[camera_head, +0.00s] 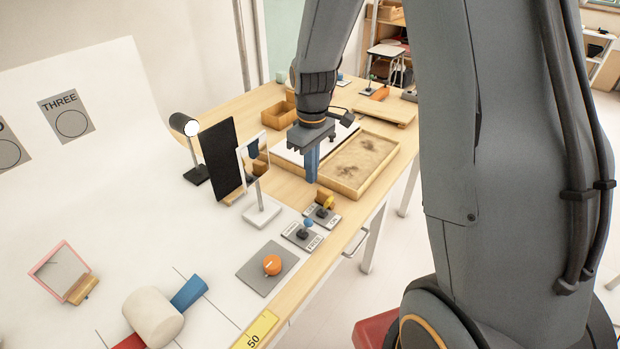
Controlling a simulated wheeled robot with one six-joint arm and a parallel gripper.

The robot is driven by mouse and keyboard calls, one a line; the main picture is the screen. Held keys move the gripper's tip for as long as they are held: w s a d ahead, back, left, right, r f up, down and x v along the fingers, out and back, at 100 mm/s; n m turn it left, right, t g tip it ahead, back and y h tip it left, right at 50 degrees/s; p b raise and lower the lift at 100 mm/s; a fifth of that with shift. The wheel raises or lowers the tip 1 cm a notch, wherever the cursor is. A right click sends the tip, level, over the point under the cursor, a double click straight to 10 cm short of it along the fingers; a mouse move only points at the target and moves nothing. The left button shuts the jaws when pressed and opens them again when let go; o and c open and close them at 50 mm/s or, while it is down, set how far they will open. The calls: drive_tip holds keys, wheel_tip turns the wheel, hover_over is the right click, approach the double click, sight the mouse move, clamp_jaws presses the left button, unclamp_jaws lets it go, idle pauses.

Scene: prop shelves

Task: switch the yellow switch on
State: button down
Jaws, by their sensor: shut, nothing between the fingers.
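The yellow switch (325,211) stands on a small grey plate with printed labels near the table's front edge, with a small tan-brown block right behind it. Its lever looks tilted, but its exact position is too small to tell. My gripper (312,178) points down with its blue fingers shut and empty. In the picture it is just above and slightly left of the yellow switch, apart from it. The gap in depth cannot be told. A similar blue switch (307,224) on its own labelled plate is next to the yellow one, lower left.
An orange knob (272,265) on a grey plate is to the lower left. A mirror on a white stand (262,214), a black panel (221,155) and a lamp (186,126) stand left of my gripper. A wooden sand tray (345,187) lies behind right.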

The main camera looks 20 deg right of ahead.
drive_tip(key=s+d+r+b, duration=0.1)
drive_tip(key=s+d+r, duration=0.1)
drive_tip(key=r, duration=0.3)
drive_tip(key=shift+s+r, duration=0.25)
drive_tip(key=shift+s, duration=0.5)
drive_tip(key=shift+s, duration=0.1)
drive_tip(key=s+a+f+m+t, duration=0.1)
drive_tip(key=s+a+m, duration=0.1)
drive_tip(key=s+m, duration=0.5)
drive_tip(key=s, duration=0.5)
drive_tip(key=shift+s+a+f, duration=0.15)
drive_tip(key=shift+a+f, duration=0.15)
drive_tip(key=shift+f, duration=0.1)
